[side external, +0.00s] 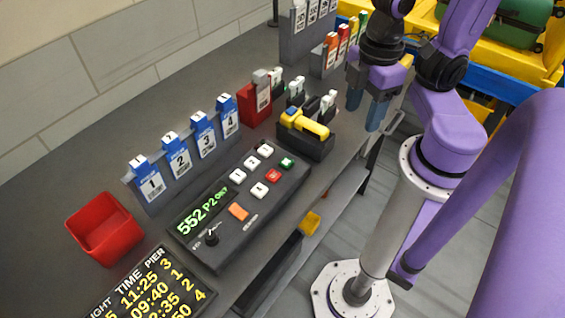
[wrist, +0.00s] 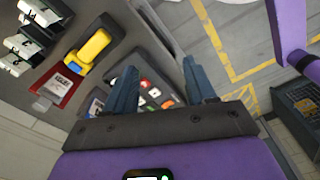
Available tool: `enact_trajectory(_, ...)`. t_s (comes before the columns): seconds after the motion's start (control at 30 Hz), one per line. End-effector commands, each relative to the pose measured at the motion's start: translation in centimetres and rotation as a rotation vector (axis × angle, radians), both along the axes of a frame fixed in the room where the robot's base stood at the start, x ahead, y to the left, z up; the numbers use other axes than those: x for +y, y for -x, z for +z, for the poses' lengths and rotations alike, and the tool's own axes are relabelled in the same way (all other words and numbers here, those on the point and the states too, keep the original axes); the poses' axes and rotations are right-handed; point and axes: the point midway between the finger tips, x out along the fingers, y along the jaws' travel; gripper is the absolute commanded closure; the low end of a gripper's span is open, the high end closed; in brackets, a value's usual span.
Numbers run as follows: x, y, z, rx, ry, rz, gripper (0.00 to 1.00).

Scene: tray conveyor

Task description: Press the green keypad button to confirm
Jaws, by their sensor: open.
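The dark keypad panel (side external: 222,232) lies on the counter with a lit green display. Its green button (side external: 287,162) is at the far right corner, beside a red button (side external: 272,175) and several white ones. My gripper (side external: 365,106) is open and empty, raised beyond the yellow scanner near the counter's right edge, apart from the keypad. In the wrist view the keypad (wrist: 150,78) shows partly between the open fingers (wrist: 160,64).
A yellow scanner (side external: 303,126) sits in a dark holder between my gripper and the keypad. A red card holder (side external: 256,105), blue numbered tags (side external: 178,158) and an open red bin (side external: 105,228) stand along the counter. A flight board (side external: 150,290) lies in front.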

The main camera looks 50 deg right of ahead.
Motion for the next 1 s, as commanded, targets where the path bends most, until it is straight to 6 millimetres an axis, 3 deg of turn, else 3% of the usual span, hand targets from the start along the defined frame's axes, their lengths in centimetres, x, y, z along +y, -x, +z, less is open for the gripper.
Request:
enact_trajectory(0.43,0.0,0.0,0.0,0.0,0.0,0.0,0.45)
enact_trajectory(0.47,0.0,0.0,0.0,0.0,0.0,0.0,0.51)
enact_trajectory(0.6,0.0,0.0,0.0,0.0,0.0,0.0,0.97)
enact_trajectory(1.0,0.0,0.0,0.0,0.0,0.0,0.0,1.0)
